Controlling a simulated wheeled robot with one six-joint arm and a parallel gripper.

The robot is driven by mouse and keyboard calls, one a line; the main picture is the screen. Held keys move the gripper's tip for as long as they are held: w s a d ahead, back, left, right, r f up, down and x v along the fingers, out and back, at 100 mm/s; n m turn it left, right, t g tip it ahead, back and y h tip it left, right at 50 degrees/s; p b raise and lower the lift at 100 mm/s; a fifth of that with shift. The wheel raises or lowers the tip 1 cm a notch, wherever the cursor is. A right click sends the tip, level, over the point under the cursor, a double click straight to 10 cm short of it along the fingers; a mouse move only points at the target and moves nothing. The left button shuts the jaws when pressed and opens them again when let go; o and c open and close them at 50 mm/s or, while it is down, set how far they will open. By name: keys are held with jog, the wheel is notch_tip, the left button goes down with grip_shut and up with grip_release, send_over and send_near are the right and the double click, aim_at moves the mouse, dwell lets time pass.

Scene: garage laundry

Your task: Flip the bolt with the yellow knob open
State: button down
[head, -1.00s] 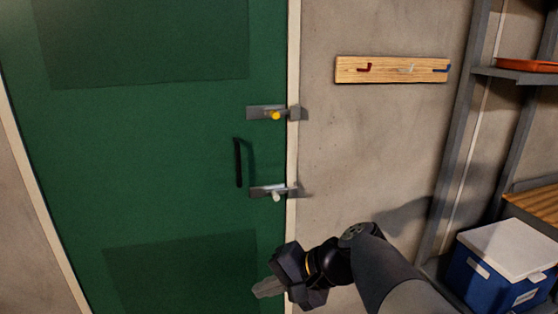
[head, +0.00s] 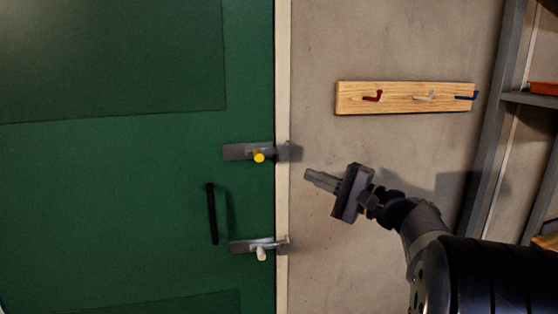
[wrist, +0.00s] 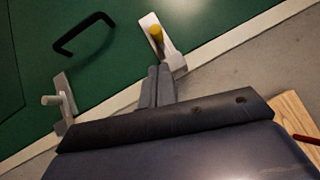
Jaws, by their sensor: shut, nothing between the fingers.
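The bolt with the yellow knob (head: 259,156) sits on a grey plate near the right edge of the green door (head: 120,200), above the handle. It also shows in the wrist view (wrist: 157,34), just beyond my fingertips. A second bolt with a white knob (head: 261,253) sits lower on the door; the wrist view shows it at the left (wrist: 50,100). My gripper (head: 308,175) is shut and empty. It is in front of the wall, right of the door frame and slightly below the yellow-knob bolt, pointing left towards the door. It appears apart from the bolt.
A black door handle (head: 212,214) stands between the two bolts, further left. A wooden hook rail (head: 350,98) with coloured hooks is on the wall above my gripper. Grey shelving (head: 500,130) stands at the right.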

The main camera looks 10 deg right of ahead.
aim_at(258, 154)
jog(key=p+x, duration=0.3)
jog(key=x, duration=0.7)
jog(key=shift+a, duration=0.1)
jog(key=shift+f, duration=0.1)
jog(key=a+b, duration=0.2)
jog(key=a, duration=0.1)
jog(key=shift+a, duration=0.2)
jog(key=shift+s, duration=0.1)
dwell(0.4)
